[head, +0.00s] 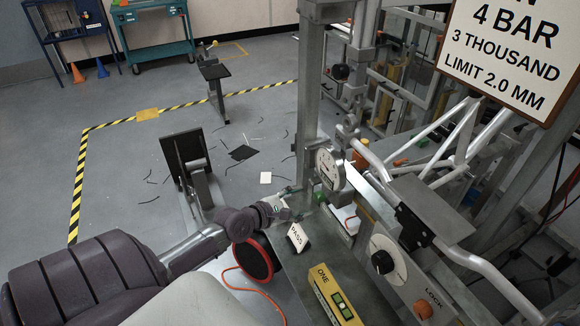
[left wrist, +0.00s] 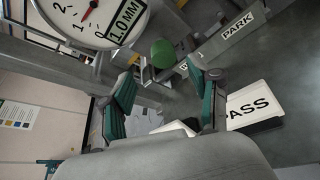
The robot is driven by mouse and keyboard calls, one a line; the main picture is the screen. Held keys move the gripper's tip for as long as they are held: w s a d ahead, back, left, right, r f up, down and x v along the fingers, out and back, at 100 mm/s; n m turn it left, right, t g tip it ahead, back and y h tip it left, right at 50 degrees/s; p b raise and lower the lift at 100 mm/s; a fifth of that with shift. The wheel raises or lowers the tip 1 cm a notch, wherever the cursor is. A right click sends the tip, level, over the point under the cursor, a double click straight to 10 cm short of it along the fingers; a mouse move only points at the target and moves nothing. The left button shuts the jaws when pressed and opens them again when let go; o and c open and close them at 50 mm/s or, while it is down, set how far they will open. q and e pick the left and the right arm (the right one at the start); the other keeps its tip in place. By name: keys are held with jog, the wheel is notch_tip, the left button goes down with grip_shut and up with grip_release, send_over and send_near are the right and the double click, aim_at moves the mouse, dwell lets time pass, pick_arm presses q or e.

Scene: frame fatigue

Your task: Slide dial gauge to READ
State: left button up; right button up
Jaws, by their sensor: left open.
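The dial gauge (head: 330,168) is a round white dial beside the upright post in the head view. In the left wrist view the gauge (left wrist: 92,18) shows a red needle and a "1.0 MM" label at top left. A green ball knob (left wrist: 163,53) sits just below it, beside a rail marked PARK (left wrist: 237,27); the knob also shows in the head view (head: 320,198). No READ mark is legible. My left gripper (head: 299,203) is open. In the left wrist view its fingers (left wrist: 166,78) stand either side of the knob, lower in the picture; contact cannot be told. My right gripper is out of view.
A yellow box marked ONE (head: 335,297) and a LOCK panel with a black knob (head: 384,262) lie to the right. A bicycle-like tube frame (head: 450,150) fills the right side.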

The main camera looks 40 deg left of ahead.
pick_arm(q)
jog(key=v, duration=0.4)
dwell(0.6)
